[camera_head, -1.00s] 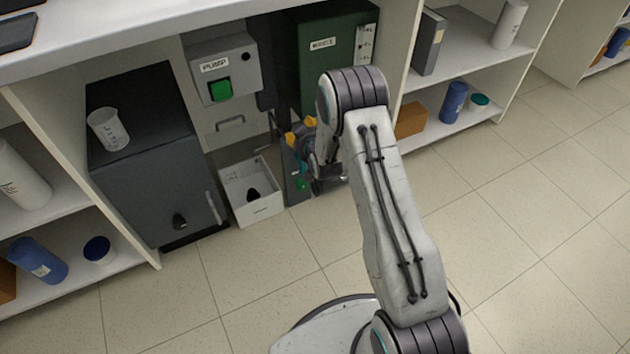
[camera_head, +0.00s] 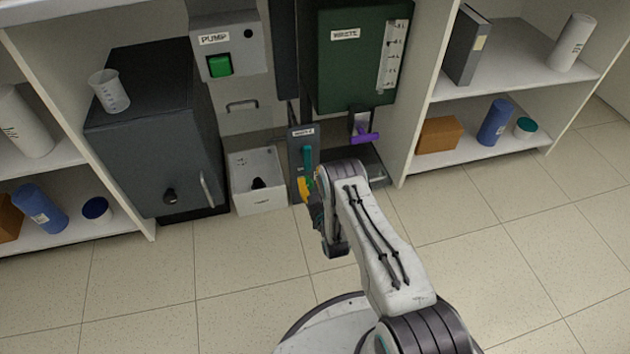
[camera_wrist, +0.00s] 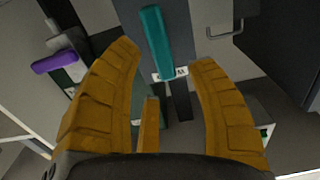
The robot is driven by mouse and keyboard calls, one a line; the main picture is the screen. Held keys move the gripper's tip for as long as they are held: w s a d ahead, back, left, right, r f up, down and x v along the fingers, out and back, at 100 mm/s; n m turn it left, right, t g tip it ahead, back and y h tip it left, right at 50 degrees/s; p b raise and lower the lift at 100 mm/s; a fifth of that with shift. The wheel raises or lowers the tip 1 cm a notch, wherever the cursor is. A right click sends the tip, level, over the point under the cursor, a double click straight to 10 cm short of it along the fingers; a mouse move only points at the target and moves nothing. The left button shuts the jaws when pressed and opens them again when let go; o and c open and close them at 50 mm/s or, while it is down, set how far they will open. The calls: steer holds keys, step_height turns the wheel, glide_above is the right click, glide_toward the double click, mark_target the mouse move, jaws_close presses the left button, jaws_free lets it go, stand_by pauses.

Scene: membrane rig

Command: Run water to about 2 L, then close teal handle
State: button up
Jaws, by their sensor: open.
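The teal handle (camera_head: 307,161) stands upright on a dark labelled panel (camera_head: 296,146) below and left of the green waste tank (camera_head: 340,80). It also shows in the wrist view (camera_wrist: 157,42), at the top between my fingertips. My gripper (camera_head: 306,187) is open, with yellow fingers just below the teal handle in the head view. In the wrist view my open fingers (camera_wrist: 166,56) lie either side of the handle's lower end; I cannot tell whether they touch it. The tank's white scale (camera_head: 394,55) is visible, but its water level is too small to read.
A purple handle (camera_head: 364,136) sits under the waste tank. A white open bin (camera_head: 257,201) stands left of my gripper, beside a dark cabinet (camera_head: 130,190) with a beaker (camera_head: 110,91). The front floor is clear.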

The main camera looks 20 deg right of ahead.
mark_target(307, 161)
steer(key=w+b, duration=0.3)
steer(key=w, duration=0.2)
steer(key=shift+w+r, duration=0.1)
steer(key=shift+w, duration=1.55)
steer(key=shift+a, duration=0.1)
steer(key=shift+o, duration=0.4)
